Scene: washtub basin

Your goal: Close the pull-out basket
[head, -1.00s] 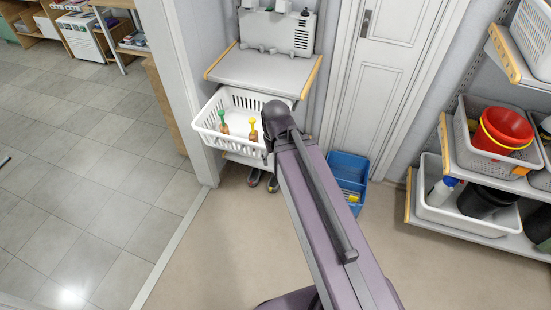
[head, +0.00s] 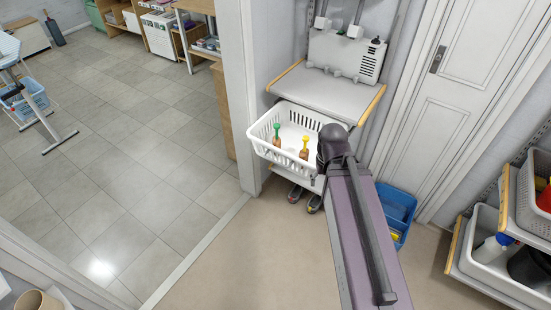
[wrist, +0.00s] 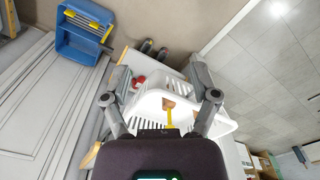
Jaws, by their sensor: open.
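The pull-out basket (head: 268,150) is white, slatted plastic and sticks out from under a grey shelf (head: 325,92). Two small brown items lie in it, one with a green top (head: 276,132) and one with a yellow top (head: 304,143). My dark wrist is at the basket's right front corner in the head view and hides part of it; the fingers are hidden there. In the wrist view my gripper (wrist: 159,76) is open, with its fingers apart and the white basket (wrist: 150,103) showing between and beyond them. I cannot tell whether they touch it.
A white appliance (head: 343,56) stands on the shelf. Shoes (head: 313,203) sit below the basket. A blue crate (head: 396,207) is on the floor right of my arm, before a white door (head: 468,85). Shelves with tubs are at far right.

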